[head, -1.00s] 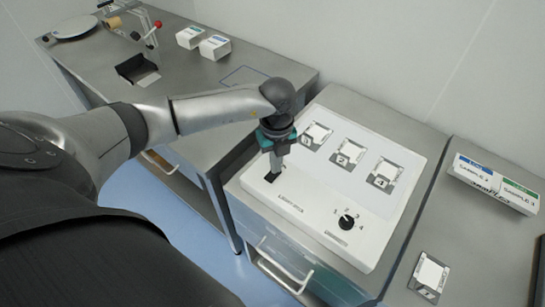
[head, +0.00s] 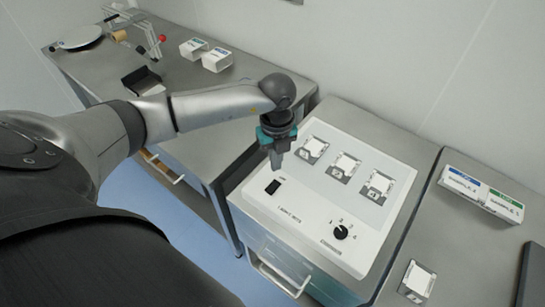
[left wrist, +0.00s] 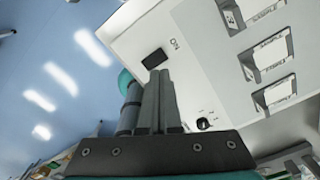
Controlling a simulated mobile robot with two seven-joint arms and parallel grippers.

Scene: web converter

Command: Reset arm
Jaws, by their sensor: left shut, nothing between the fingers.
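My left arm comes in from the left in the head view, and its gripper (head: 277,160) points down above the left part of a white control panel. The fingers are together with nothing between them. In the left wrist view the shut fingers (left wrist: 158,80) lie over the panel (left wrist: 125,35), near a black rocker switch (left wrist: 155,58). The switch also shows in the head view (head: 273,187), just below and left of the fingertips, uncovered. The fingers look apart from the panel. My right gripper is not in view.
The panel carries a black knob (head: 341,232) and a row of three white sample pads (head: 345,164). Labelled boxes (head: 481,193) and another pad (head: 417,278) are on the right counter. The left bench holds two white boxes (head: 217,59) and a black tray (head: 143,81).

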